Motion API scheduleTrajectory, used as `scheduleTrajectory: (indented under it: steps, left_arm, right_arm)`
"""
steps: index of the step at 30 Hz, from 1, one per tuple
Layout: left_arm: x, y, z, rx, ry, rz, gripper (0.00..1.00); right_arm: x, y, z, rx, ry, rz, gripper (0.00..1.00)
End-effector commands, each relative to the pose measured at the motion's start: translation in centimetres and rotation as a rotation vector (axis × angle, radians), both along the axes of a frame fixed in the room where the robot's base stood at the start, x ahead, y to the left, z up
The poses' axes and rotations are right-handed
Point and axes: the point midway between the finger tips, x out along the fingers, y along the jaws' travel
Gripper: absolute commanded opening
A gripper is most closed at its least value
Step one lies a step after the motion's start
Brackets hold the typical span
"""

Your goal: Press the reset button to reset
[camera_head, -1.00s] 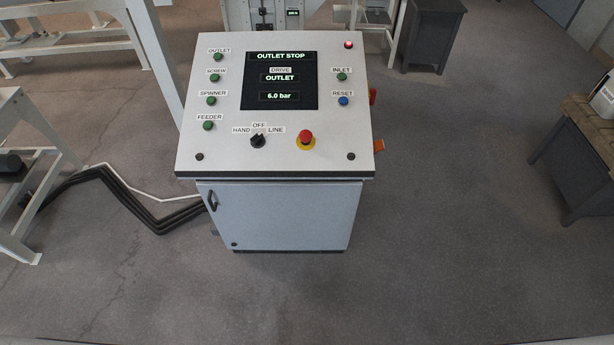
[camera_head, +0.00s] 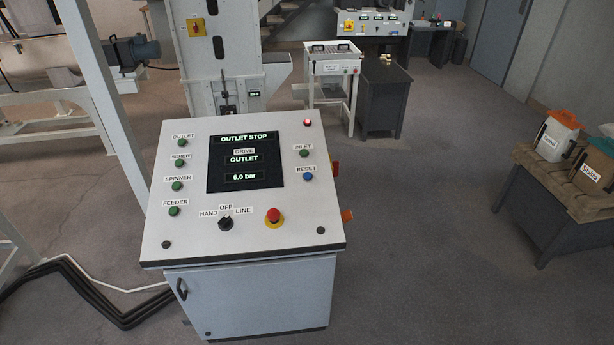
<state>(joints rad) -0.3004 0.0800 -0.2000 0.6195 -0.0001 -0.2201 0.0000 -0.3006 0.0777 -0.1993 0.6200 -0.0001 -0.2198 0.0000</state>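The blue reset button (camera_head: 308,176) sits on the right side of the sloped panel of the control console (camera_head: 290,228), under a RESET label. The green INLET button (camera_head: 304,153) is above it. The red emergency stop (camera_head: 274,215) on a yellow ring is below and to its left. The screen (camera_head: 244,161) reads OUTLET STOP, DRIVE OUTLET and 6.0 bar. A small red lamp (camera_head: 308,122) glows at the panel's top right. Neither of my grippers is in view.
A white post (camera_head: 108,100) stands close left of the console, with black cables (camera_head: 98,300) on the floor. Machinery stands behind. A table (camera_head: 540,185) with containers is at the right. The floor between console and table is clear.

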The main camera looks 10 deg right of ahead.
Motion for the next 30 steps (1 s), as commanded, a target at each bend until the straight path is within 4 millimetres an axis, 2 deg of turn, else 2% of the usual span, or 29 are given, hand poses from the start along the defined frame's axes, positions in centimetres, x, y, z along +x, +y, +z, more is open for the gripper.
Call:
scheduleTrajectory:
  steps: [5, 12, 30]
  left_arm:
    - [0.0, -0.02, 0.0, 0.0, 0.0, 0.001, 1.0]
    - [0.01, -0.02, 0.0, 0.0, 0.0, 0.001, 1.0]
    - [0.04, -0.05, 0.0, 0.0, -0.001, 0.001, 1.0]
  right_arm:
    - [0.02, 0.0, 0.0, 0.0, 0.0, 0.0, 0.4]
    - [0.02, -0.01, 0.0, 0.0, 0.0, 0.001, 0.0]
    - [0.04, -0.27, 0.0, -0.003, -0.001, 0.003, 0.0]
